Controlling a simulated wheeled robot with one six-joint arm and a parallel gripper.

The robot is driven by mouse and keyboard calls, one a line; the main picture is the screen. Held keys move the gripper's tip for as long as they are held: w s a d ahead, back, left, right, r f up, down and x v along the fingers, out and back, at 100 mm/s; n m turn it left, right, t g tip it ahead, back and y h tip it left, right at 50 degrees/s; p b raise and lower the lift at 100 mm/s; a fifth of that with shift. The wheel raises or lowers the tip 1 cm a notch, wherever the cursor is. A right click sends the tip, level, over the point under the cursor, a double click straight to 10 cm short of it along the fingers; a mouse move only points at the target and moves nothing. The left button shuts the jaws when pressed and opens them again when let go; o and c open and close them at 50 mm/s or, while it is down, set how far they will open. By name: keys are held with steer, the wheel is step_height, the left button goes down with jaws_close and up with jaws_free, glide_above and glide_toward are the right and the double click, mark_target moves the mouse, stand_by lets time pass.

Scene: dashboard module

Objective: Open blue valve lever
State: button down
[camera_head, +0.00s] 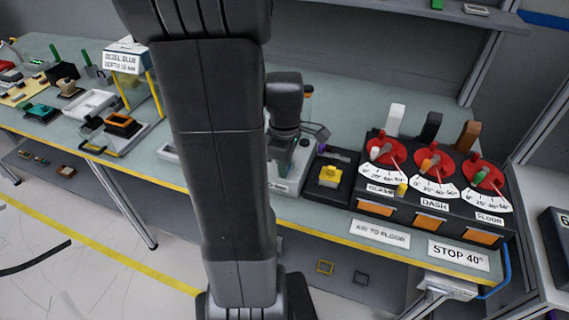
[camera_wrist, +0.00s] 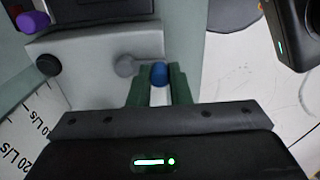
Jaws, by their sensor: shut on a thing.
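The blue valve lever shows as a round blue knob (camera_wrist: 159,73) in the wrist view. My gripper (camera_wrist: 158,82) has its two green fingers on either side of the knob, shut on it. The knob sits beside a light grey block (camera_wrist: 90,55). In the head view my arm hides the blue lever and most of the gripper.
A purple knob (camera_wrist: 32,22) and a black knob (camera_wrist: 47,64) are left of my gripper. In the head view a dark box with a yellow piece (camera_head: 329,174) and a panel of red dials (camera_head: 434,165) stand to the right. A yellow-edged bench (camera_head: 230,150) carries these.

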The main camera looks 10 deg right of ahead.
steer(key=c, duration=1.3)
jaws_free()
steer(key=shift+c, duration=0.2)
steer(key=shift+r, duration=0.1)
step_height(320, 180, up, 14)
steer(key=shift+f, duration=0.25)
step_height(320, 180, down, 14)
steer(key=shift+r, duration=0.1)
steer(key=shift+r, duration=0.15)
